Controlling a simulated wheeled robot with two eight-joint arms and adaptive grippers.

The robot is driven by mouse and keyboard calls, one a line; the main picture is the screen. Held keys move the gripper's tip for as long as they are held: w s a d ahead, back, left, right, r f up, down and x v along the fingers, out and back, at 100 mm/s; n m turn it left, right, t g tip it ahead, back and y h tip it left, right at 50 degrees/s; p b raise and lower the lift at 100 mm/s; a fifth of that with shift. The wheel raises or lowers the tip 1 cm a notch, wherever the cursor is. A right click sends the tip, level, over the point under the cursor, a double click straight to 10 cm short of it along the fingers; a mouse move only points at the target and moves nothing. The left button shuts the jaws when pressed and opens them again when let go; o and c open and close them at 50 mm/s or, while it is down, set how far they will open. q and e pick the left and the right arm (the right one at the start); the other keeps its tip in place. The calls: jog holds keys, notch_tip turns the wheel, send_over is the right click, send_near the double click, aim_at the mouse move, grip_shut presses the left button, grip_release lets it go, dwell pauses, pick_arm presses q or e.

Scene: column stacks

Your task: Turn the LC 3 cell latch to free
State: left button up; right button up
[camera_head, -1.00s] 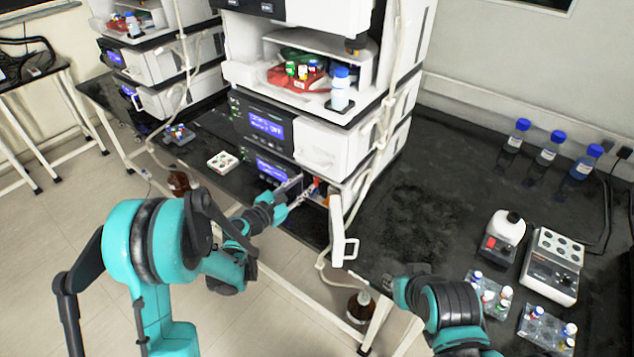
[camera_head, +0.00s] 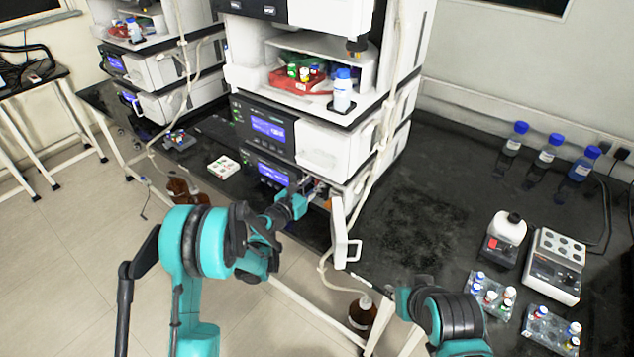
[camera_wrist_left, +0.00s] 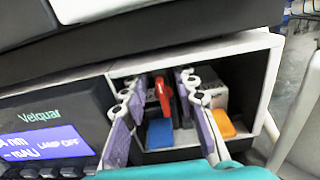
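The red latch lever (camera_wrist_left: 163,93) stands upright inside an open compartment of the lower module, in the left wrist view. A blue block (camera_wrist_left: 160,132) is below it and an orange block (camera_wrist_left: 223,123) is to the right. My left gripper (camera_head: 304,187) is at the compartment opening. Its two purple-padded fingers are spread, one on each side of the lever in the picture, and I see no contact. In the head view the gripper mostly hides the latch. My right arm (camera_head: 447,313) is low at the table's front edge; its fingers are not clear.
The compartment's white door (camera_head: 341,240) hangs open to the right of my left gripper. A tube runs down beside it. A brown bottle (camera_head: 362,313) stands below the table edge. Vial racks (camera_head: 490,296) and small devices are at the right. The black bench middle is bare.

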pick_arm(q)
grip_shut()
jog(key=shift+m, duration=0.3)
jog(key=shift+s+d+m+b, duration=0.2)
jog(key=shift+m+b, duration=0.25)
jog(key=shift+m, duration=0.55)
jog(key=m, duration=0.2)
jog(key=shift+d+f+m, duration=0.1)
jog(key=shift+d+m, duration=0.05)
jog(key=shift+m, duration=0.25)
jog(key=m, duration=0.5)
jog(key=shift+s+d+f, duration=0.25)
jog(key=shift+d+f, duration=0.05)
jog(key=m, duration=0.6)
jog(key=shift+s+d+f, duration=0.1)
jog(key=shift+d+f, duration=0.05)
jog(key=shift+f, duration=0.25)
